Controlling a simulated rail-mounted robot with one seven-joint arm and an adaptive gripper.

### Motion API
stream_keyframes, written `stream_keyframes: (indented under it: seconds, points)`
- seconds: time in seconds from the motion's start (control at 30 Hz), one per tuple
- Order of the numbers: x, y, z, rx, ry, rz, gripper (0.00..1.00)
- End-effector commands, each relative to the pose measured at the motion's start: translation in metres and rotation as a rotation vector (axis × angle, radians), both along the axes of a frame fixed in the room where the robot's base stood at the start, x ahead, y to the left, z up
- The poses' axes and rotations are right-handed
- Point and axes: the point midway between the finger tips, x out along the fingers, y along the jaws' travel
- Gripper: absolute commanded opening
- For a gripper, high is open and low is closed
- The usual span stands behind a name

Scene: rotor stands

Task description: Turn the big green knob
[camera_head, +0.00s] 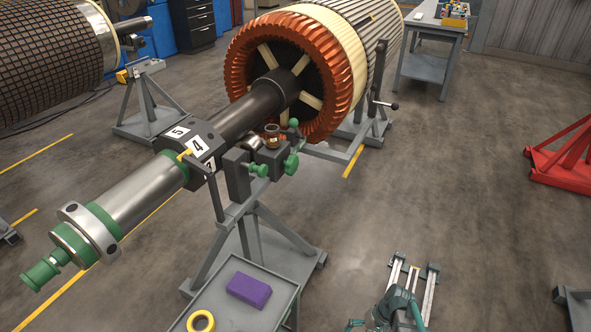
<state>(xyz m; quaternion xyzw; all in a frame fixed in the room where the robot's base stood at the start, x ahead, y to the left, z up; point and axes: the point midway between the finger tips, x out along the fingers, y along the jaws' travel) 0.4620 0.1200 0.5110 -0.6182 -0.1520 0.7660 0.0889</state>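Several green knobs sit on the grey bracket of the rotor stand, near the middle of the view. The biggest-looking green knob (291,164) faces front right. A smaller green knob (259,170) is to its left, and another green knob (293,123) stands above. My teal arm shows at the bottom edge, right of centre, well apart from the knobs. Its end, with my gripper (356,324), is small and cut off by the picture's edge; I cannot tell whether the fingers are open or shut.
A grey tray (207,296) with a purple box (249,290) and a yellow tape roll (201,321) is below the bracket. The rotor shaft (140,199) crosses the left side. Rails (431,290) lie at the lower right. The floor between the stand and a red stand (562,157) is clear.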

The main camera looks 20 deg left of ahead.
Motion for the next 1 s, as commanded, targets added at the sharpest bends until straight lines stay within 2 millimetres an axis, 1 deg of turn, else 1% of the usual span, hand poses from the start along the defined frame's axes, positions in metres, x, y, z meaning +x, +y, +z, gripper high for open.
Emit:
stream_keyframes:
  seconds: [0.03,0.07,0.1,0.17,0.2,0.27,0.3,0.37,0.4,0.47,0.5,0.57,0.6,0.7,0.8,0.9,1.0]
  points:
    - [0.031,0.018,0.003,0.052,-0.044,0.007,0.99]
    - [0.046,0.028,0.011,0.087,-0.069,0.012,0.99]
    - [0.065,0.043,0.021,0.136,-0.103,0.018,0.99]
    - [0.093,0.065,0.039,0.211,-0.155,0.032,0.99]
    - [0.112,0.080,0.053,0.263,-0.192,0.043,0.99]
    - [0.139,0.103,0.077,0.346,-0.249,0.060,0.99]
    - [0.157,0.118,0.095,0.404,-0.290,0.074,0.99]
    - [0.182,0.142,0.125,0.495,-0.355,0.099,0.99]
    - [0.199,0.157,0.147,0.560,-0.402,0.115,0.99]
    - [0.223,0.179,0.184,0.661,-0.479,0.143,0.99]
    - [0.237,0.194,0.210,0.730,-0.534,0.163,0.99]
    - [0.257,0.213,0.251,0.834,-0.620,0.192,0.99]
    - [0.268,0.223,0.278,0.901,-0.681,0.210,0.99]
    - [0.286,0.240,0.333,1.034,-0.813,0.246,0.99]
    - [0.296,0.247,0.368,1.119,-0.922,0.272,0.99]
    - [0.300,0.249,0.383,1.157,-0.987,0.287,0.99]
    - [0.301,0.252,0.388,1.171,-1.012,0.293,0.99]
